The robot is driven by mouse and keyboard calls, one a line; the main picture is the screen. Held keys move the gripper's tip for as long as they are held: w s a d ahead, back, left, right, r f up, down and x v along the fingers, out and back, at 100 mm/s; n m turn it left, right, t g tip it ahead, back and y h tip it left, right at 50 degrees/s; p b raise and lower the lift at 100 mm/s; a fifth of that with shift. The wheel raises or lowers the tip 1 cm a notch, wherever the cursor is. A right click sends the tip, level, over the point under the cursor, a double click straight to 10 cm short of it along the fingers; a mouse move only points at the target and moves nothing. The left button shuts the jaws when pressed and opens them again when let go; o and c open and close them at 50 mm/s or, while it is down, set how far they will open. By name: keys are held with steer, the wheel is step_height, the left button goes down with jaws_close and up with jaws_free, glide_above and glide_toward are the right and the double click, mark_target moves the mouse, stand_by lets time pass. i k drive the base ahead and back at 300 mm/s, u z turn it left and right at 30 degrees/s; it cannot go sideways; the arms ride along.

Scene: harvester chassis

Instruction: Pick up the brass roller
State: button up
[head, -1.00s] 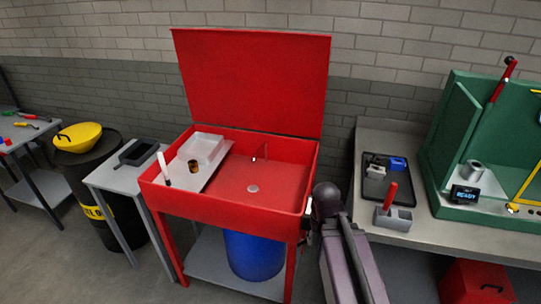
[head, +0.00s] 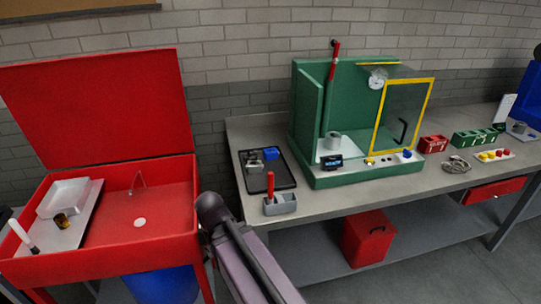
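A small dark cylinder with a brassy tint (head: 62,220) stands on the light shelf at the left inside the open red wash basin. It looks like the brass roller, but it is too small to be sure. It is beside a pale tray (head: 64,198) and to the right of a white-handled brush (head: 22,233). My arm's links rise from the bottom centre, in front of the gap between basin and bench. My gripper cannot be made out in the view.
The red basin (head: 165,215) has a raised lid. To its right, a grey bench (head: 345,200) bears a black tray with small parts (head: 268,182), a grey holder with a red handle (head: 280,204), a green press enclosure (head: 308,110) and several small items. A red box (head: 368,238) sits below.

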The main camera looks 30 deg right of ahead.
mark_target(61, 220)
steer(key=z, duration=0.6)
steer(key=k, duration=0.15)
steer(key=u, duration=2.9)
steer(key=i, duration=1.15)
steer(key=u, duration=0.05)
